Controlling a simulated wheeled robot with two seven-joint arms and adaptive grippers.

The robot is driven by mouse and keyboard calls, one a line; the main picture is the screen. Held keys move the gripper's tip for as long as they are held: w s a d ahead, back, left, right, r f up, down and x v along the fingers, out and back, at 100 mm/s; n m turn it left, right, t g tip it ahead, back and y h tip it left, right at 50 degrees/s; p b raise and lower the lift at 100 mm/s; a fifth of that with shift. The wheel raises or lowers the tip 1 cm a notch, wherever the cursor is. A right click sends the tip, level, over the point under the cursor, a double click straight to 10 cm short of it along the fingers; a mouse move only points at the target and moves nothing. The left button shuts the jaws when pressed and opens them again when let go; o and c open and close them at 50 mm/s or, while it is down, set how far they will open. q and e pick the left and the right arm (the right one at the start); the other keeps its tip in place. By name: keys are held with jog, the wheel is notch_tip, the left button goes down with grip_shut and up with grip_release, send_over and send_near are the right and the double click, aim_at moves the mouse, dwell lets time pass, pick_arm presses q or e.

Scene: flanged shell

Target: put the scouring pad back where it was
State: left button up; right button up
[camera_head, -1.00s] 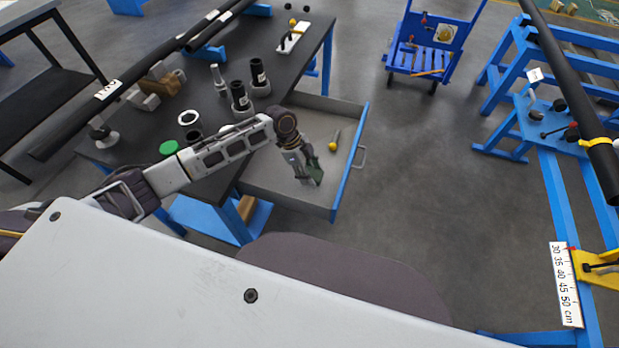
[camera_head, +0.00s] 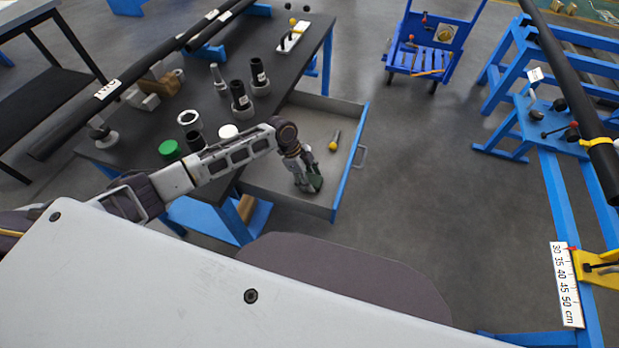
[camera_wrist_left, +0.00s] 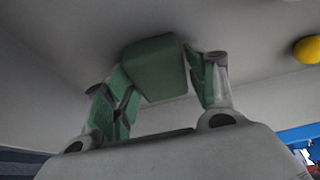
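The scouring pad (camera_wrist_left: 157,68) is a dark green block between the fingertips of my left gripper (camera_wrist_left: 157,72) in the left wrist view. The fingers close on it from both sides. In the head view, my left gripper (camera_head: 308,180) points down into the open grey drawer (camera_head: 270,180) near its front end, with the pad low at the drawer floor. The fingers partly hide the pad there; I cannot tell whether it rests on the floor. My right gripper is not in view.
A tool with a yellow ball end (camera_head: 333,146) lies in the drawer near the gripper; its yellow ball (camera_wrist_left: 307,50) shows in the wrist view. The dark workbench (camera_head: 205,80) holds black fittings, a white ring (camera_head: 188,118) and a green disc (camera_head: 169,148). Drawer walls surround the gripper.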

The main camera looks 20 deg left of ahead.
pick_arm(q)
jog(key=shift+o, duration=0.6)
jog(key=shift+a+r, duration=0.15)
jog(key=shift+r, duration=0.2)
jog(key=v, duration=1.1)
jog(key=shift+r+p, duration=0.25)
jog(key=shift+p, duration=0.1)
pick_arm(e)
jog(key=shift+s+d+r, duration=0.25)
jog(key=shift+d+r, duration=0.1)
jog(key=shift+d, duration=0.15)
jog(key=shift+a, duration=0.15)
